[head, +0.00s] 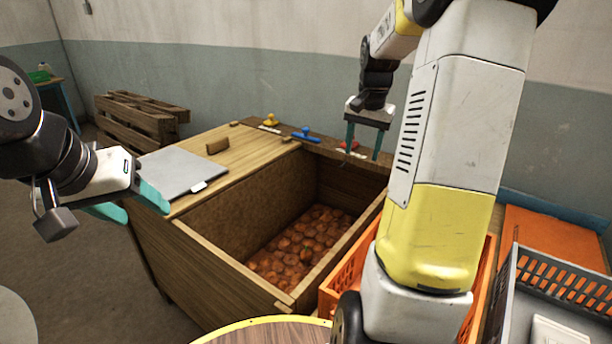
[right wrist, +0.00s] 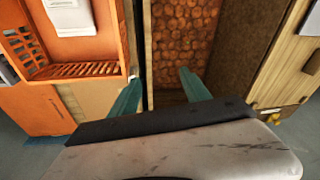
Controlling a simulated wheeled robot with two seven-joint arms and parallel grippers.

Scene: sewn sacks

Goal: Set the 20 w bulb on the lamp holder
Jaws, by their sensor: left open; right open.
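I cannot make out a bulb or a lamp holder in either view. My left gripper (head: 130,204) is open and empty, beside the left edge of a grey flat slab (head: 180,172) on the wooden lid. My right gripper (head: 363,146) is open with its fingers pointing down, above the back right part of the wooden bin (head: 225,275). In the right wrist view its two teal fingers (right wrist: 158,96) are spread, with nothing between them. A small yellow piece (head: 271,120), a blue piece (head: 306,135) and a red piece (head: 350,145) sit on the bin's back ledge.
Brown round lumps (head: 300,245) cover the bin's floor. An orange crate (head: 345,284) stands to its right, partly hidden by my right arm. A grey crate (head: 562,275) is further right. Wooden pallets (head: 135,118) stand behind left. A yellow-rimmed round top (head: 265,333) is in front.

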